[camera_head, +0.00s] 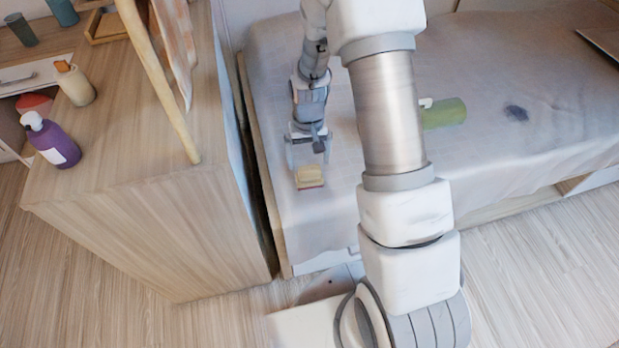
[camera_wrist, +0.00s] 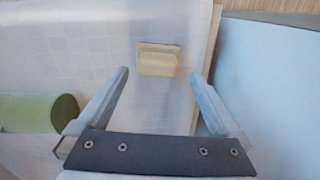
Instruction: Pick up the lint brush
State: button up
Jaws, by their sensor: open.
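A small pale yellow block with a reddish edge (camera_head: 309,176), which looks like the lint brush, lies on the grey bed cover near the bed's front left edge. In the wrist view the same block (camera_wrist: 157,60) is ahead of the fingertips, roughly centred between them. My gripper (camera_head: 308,158) is open and empty, just behind the block in the head view. In the wrist view both fingers of my gripper (camera_wrist: 160,74) are spread wider than the block. I cannot tell the exact height of the fingers above the bed.
A green cylinder (camera_head: 444,113) lies on the bed to the right, partly behind my arm. A dark round patch or item (camera_head: 516,113) is farther right. A wooden cabinet (camera_head: 130,180) with a purple bottle (camera_head: 50,140) stands close along the bed's left side. The bed around the block is clear.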

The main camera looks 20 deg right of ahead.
aim_at(310, 167)
jog(key=f+b, duration=0.2)
jog(key=f, duration=0.3)
jog(key=shift+d+f, duration=0.1)
jog(key=shift+d, duration=0.1)
jog(key=shift+c, duration=0.2)
jog(key=c, duration=1.3)
jog(key=shift+r, duration=0.2)
notch_tip(310, 167, up, 5)
jog(key=shift+w+d+f+p, duration=0.15)
jog(key=shift+f+p, duration=0.05)
jog(key=shift+p, duration=0.85)
jog(key=w+d+r+p, duration=0.2)
jog(key=w+d+r, duration=0.3)
jog(key=d, duration=0.4)
jog(key=shift+w+d+r, duration=0.35)
jog(key=shift+r, duration=0.2)
